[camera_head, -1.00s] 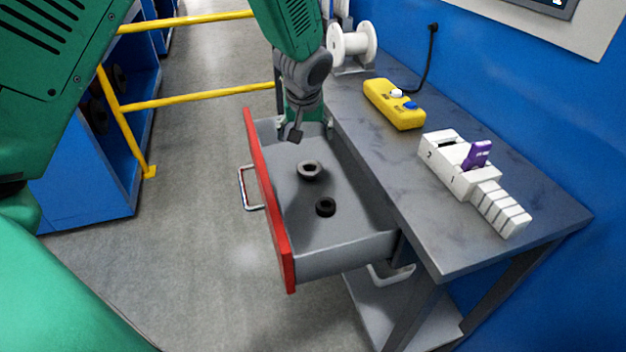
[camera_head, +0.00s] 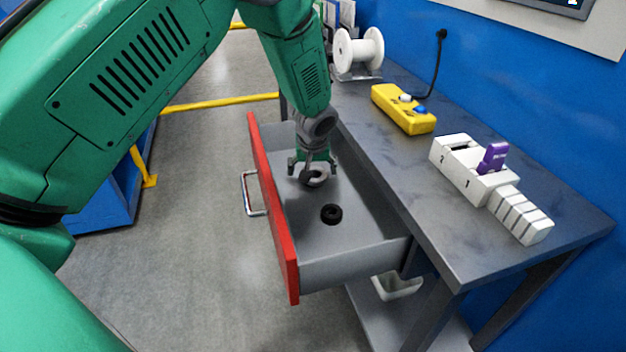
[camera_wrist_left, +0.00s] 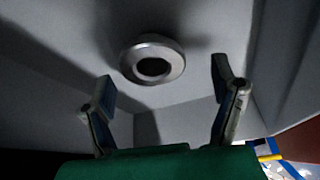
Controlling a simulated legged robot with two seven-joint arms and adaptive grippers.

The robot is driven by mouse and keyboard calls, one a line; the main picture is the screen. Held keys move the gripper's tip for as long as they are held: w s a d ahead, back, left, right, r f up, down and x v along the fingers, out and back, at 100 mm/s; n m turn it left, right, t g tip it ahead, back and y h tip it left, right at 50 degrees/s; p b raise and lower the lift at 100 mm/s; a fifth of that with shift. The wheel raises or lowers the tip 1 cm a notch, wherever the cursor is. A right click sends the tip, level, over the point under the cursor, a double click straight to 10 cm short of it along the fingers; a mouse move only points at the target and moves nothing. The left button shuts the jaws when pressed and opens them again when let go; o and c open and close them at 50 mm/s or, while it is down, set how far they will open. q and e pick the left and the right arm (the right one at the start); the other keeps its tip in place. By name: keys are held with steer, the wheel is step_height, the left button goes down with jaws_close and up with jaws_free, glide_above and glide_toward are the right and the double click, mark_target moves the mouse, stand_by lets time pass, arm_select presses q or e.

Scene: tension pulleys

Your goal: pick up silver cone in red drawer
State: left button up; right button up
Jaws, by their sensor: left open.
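The red-fronted drawer (camera_head: 273,215) is pulled open from the grey workbench. The silver cone (camera_head: 314,181) lies on the drawer floor, partly hidden behind my left gripper (camera_head: 311,166). In the left wrist view the cone (camera_wrist_left: 152,62) shows as a silver ring with a dark central hole. My left gripper also shows in the left wrist view (camera_wrist_left: 163,95), its two fingers spread apart with nothing between them and the cone just beyond the fingertips. My right gripper is in neither view.
A black ring (camera_head: 331,214) lies in the drawer nearer the camera. On the bench stand a white spool (camera_head: 358,53), a yellow control box (camera_head: 403,109) and a white block fixture (camera_head: 478,176) with a purple piece (camera_head: 492,157). The drawer's side walls surround my gripper.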

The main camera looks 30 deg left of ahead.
arm_select(q)
steer(key=shift+x, duration=0.85)
steer(key=shift+w+d+f, duration=0.25)
steer(key=shift+d+f, duration=0.15)
steer(key=shift+r, duration=0.1)
steer(key=shift+s+a, duration=0.1)
steer(key=shift+a, duration=0.2)
steer(key=c, duration=1.4)
steer(key=shift+d, duration=0.1)
